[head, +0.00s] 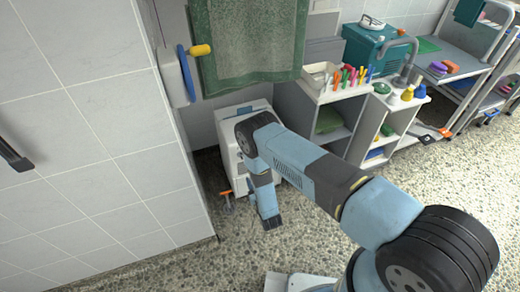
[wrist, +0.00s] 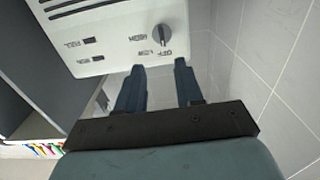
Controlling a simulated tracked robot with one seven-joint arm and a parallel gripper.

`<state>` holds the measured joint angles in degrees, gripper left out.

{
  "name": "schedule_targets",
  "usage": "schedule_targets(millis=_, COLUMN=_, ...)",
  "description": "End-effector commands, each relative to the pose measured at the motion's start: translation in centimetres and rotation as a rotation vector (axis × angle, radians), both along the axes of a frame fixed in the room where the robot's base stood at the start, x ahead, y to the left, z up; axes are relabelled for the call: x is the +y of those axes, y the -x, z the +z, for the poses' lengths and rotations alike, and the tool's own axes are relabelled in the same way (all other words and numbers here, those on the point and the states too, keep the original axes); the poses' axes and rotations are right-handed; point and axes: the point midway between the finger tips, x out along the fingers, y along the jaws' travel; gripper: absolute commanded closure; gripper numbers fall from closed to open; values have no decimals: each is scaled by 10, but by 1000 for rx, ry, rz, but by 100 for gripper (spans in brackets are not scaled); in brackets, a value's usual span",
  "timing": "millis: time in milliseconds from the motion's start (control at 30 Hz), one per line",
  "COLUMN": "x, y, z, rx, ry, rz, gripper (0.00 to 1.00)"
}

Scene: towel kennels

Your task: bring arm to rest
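My arm reaches out from the lower right in the head view, bent down at its far end. My gripper (head: 267,219) hangs low there, in front of a white appliance (head: 229,158). In the wrist view my gripper (wrist: 158,68) has its two dark blue fingers apart with nothing between them. The appliance's panel (wrist: 115,25) is just beyond the fingertips, with a grey knob (wrist: 162,35), slots and upside-down lettering. I cannot tell whether a fingertip touches the panel.
A green towel (head: 247,45) hangs above the appliance. A tiled wall (head: 90,130) stands left, with a blue disc and yellow handle (head: 200,50). Right are a white shelf unit (head: 343,95) with coloured tools and a metal cart (head: 462,60). Speckled floor (head: 150,275) is open in front.

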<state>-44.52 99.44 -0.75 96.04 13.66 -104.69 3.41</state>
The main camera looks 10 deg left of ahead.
Motion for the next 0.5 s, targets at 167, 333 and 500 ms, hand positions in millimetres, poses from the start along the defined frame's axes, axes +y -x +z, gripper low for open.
schedule_targets(millis=167, x=0, y=-1, z=1, rx=0, ry=0, rz=-1, gripper=64)
schedule_targets(millis=333, x=7, y=-20, z=18, rx=18, ry=1, rz=-14, gripper=64)
schedule_targets(millis=500, x=18, y=-64, z=61, rx=65, ry=11, rz=-46, gripper=64)
